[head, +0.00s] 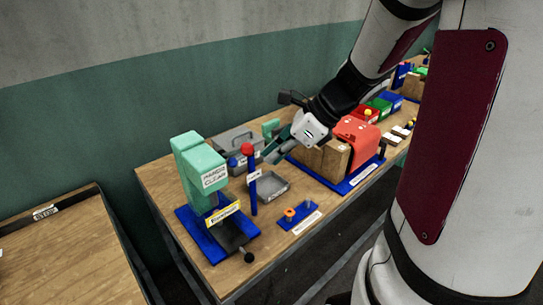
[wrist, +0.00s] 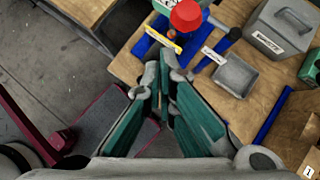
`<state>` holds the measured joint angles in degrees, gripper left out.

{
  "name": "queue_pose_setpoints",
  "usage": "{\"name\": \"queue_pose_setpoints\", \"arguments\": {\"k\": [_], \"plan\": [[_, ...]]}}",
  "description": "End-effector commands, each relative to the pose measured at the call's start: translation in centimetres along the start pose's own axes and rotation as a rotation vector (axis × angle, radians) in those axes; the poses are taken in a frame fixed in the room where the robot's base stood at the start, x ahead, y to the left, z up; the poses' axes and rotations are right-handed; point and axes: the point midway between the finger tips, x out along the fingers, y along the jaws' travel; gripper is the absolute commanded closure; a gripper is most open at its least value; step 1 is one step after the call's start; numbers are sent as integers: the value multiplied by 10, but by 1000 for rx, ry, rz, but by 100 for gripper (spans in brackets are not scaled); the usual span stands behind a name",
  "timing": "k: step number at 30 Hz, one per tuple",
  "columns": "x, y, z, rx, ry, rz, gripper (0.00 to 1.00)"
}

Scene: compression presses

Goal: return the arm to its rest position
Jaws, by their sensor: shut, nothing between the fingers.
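My gripper (head: 273,152) is at the end of my arm, above the middle of the workbench, beside a cardboard-brown block under a red cover (head: 357,132). In the wrist view my gripper (wrist: 158,85) has its green-padded fingers close together with nothing between them. It points down toward the bench edge and the floor. My arm comes in from the upper right of the head view, bent over the bench.
A green press (head: 200,165) on a blue base and a red button on a blue post (head: 247,150) stand left of my gripper. A grey tray (head: 270,187) lies below it. Another wooden table (head: 70,255) is at the left, with a floor gap between.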

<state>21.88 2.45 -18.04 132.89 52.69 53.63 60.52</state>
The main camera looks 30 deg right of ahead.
Motion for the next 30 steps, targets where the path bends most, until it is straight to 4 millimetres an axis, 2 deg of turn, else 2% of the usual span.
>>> {"name": "queue_pose_setpoints", "arguments": {"k": [13, 17, 20, 24, 30], "plan": [[0, 0, 0, -1, 0, 0, 100], [-1, 10, 8, -92, 10, 12, 100], [-4, 32, 21, -307, 37, 39, 100], [-13, 77, 37, -784, 105, 91, 100], [-33, 127, 43, -1501, 237, 153, 100]]}}
